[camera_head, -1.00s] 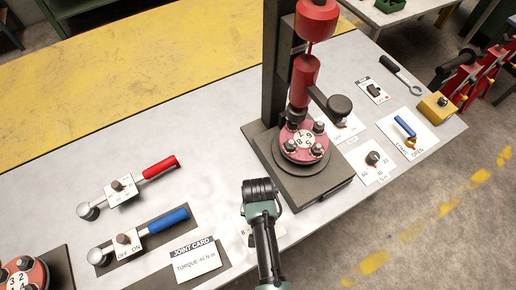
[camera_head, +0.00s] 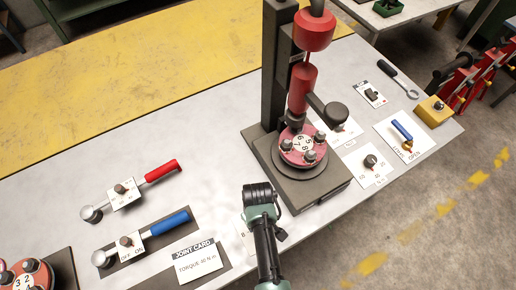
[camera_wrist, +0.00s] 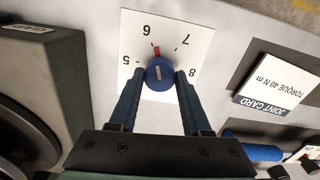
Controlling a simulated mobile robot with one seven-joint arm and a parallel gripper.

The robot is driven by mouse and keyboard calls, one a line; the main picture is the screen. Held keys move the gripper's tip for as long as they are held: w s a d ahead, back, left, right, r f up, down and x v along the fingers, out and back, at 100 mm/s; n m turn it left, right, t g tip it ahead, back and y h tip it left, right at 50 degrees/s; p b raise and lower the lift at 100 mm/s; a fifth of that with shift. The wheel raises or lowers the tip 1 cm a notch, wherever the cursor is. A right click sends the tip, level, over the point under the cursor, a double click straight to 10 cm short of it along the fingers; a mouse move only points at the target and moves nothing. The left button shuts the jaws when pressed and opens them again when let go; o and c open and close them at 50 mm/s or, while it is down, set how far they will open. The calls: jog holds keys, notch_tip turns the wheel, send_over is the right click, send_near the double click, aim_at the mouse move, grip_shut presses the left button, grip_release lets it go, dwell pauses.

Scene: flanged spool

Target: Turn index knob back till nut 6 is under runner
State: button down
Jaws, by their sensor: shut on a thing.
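My gripper (camera_wrist: 160,75) is shut on the blue index knob (camera_wrist: 160,73), one finger on each side. The knob sits on a white dial card (camera_wrist: 184,22) with numbers 5 to 8, upside down in the wrist view. A red pointer mark above the knob lies between 6 and 7, closer to 6. In the head view, my gripper (camera_head: 260,212) hides the knob. The red flanged spool (camera_head: 318,145) with nuts and a numbered face stands on a dark base. The red runner (camera_head: 302,88) hangs above its rear left edge; the nut beneath it is hard to make out.
A blue-handled lever (camera_head: 168,221) and red-handled lever (camera_head: 160,171) lie to the left, near the joint card (camera_head: 193,255). Small control cards, a wrench (camera_head: 399,80) and a yellow box (camera_head: 434,111) are to the right. A dark column (camera_head: 277,70) rises behind the spool.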

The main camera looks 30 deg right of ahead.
jog(key=shift+n, duration=0.7)
jog(key=shift+c, duration=1.8)
grip_release()
notch_tip(320, 180, up, 13)
jog(key=shift+b, duration=0.45)
